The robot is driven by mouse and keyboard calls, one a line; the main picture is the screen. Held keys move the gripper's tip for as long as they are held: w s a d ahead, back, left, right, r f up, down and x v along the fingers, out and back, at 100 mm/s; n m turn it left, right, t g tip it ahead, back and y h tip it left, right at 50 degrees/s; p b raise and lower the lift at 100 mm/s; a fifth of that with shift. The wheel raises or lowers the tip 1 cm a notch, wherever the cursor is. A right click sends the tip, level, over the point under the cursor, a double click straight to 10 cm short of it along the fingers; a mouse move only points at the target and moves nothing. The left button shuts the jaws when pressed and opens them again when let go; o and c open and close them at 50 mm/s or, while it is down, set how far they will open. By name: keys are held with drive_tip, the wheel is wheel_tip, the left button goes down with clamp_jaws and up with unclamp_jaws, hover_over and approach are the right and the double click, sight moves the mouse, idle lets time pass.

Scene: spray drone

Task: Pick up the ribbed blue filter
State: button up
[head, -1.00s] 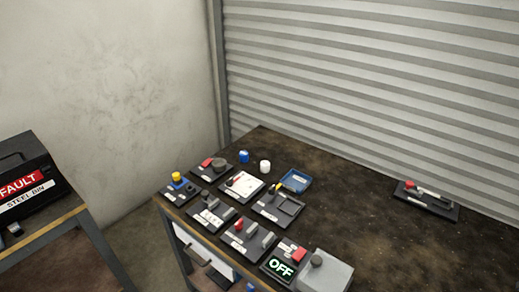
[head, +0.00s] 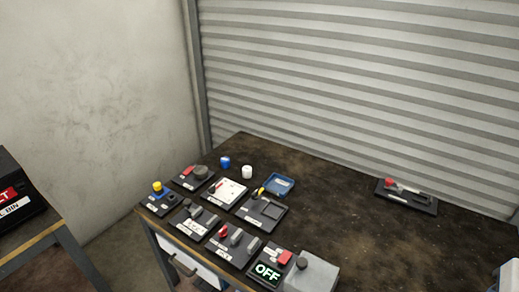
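A small blue cylinder (head: 225,162) stands upright on the dark bench top, near the back left edge. It is the only blue cylinder standing loose, and it looks like the blue filter; its ribs are too small to make out. A small white cylinder (head: 247,171) stands just to its right, apart from it. My gripper is not in view.
Several dark trays with parts crowd the bench's left front, including one with a yellow knob (head: 157,187). A blue tray (head: 279,184) lies right of the cylinders. A grey box (head: 312,273) stands in front. The bench's (head: 400,245) right middle is clear.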

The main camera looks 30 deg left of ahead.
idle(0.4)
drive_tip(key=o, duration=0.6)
